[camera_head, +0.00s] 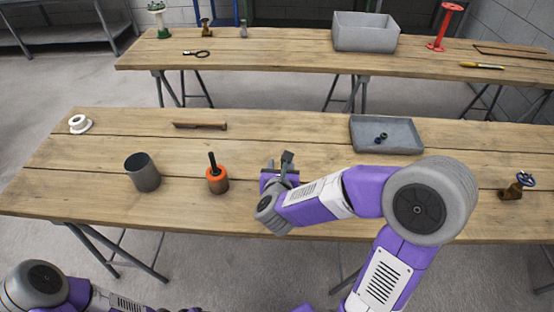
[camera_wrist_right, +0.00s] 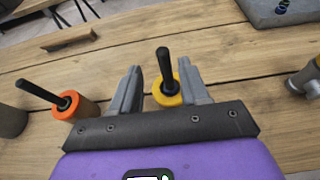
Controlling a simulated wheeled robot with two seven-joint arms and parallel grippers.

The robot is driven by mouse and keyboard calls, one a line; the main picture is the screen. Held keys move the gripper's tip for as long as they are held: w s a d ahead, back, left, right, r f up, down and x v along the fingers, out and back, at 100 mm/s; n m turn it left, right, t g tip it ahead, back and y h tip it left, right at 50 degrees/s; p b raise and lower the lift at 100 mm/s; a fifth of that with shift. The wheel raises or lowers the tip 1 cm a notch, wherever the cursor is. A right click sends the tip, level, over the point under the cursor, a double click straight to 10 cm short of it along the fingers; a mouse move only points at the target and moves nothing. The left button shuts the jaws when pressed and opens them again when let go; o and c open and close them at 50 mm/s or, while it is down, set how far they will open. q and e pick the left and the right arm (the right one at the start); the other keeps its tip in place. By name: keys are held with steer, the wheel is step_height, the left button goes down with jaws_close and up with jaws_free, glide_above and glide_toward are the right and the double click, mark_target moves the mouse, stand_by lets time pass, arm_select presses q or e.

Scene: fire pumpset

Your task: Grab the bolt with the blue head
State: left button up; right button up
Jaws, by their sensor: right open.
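Small dark blue and teal pieces (camera_head: 380,138) lie in the shallow grey tray (camera_head: 414,134) at the back right of the near table; they are too small to identify surely as bolts. They also show at the top edge of the right wrist view (camera_wrist_right: 282,6). My right gripper (camera_head: 282,170) is open over the near table, left of the tray and apart from it. In the wrist view its fingers (camera_wrist_right: 158,92) stand either side of a yellow-topped piece with a black rod (camera_wrist_right: 166,75), with no clear grip. My left arm shows at bottom left; its gripper is out of view.
An orange-topped cylinder with a black rod (camera_head: 217,180) and a grey cup (camera_head: 142,172) stand left of my right gripper. A brass valve with a blue handle (camera_head: 514,188) is at far right. A grey bin (camera_head: 366,32) stands on the far table.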

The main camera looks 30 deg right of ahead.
steer(key=shift+w+d+f, duration=0.4)
steer(key=shift+w+d, duration=0.15)
steer(key=shift+d, duration=0.05)
steer(key=x, duration=0.4)
steer(key=shift+w+d+r+b, duration=0.1)
steer(key=shift+w+d+b, duration=0.1)
steer(key=shift+b, duration=0.15)
jaws_close()
